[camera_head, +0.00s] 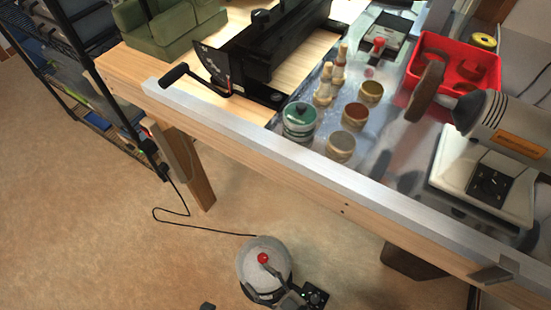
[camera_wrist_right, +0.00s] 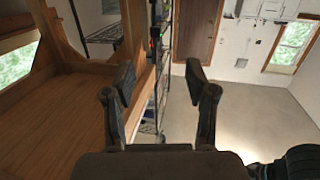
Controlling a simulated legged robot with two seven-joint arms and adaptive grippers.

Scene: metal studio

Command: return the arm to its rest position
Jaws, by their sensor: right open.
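My left gripper is not in view.
On the bench are a black machine (camera_head: 265,45), several jars, a red tray (camera_head: 470,65) and a grey machine (camera_head: 485,175). A black shelf rack (camera_head: 75,60) stands at left. A black cable crosses the floor. The floor (camera_head: 110,245) at left is otherwise clear.

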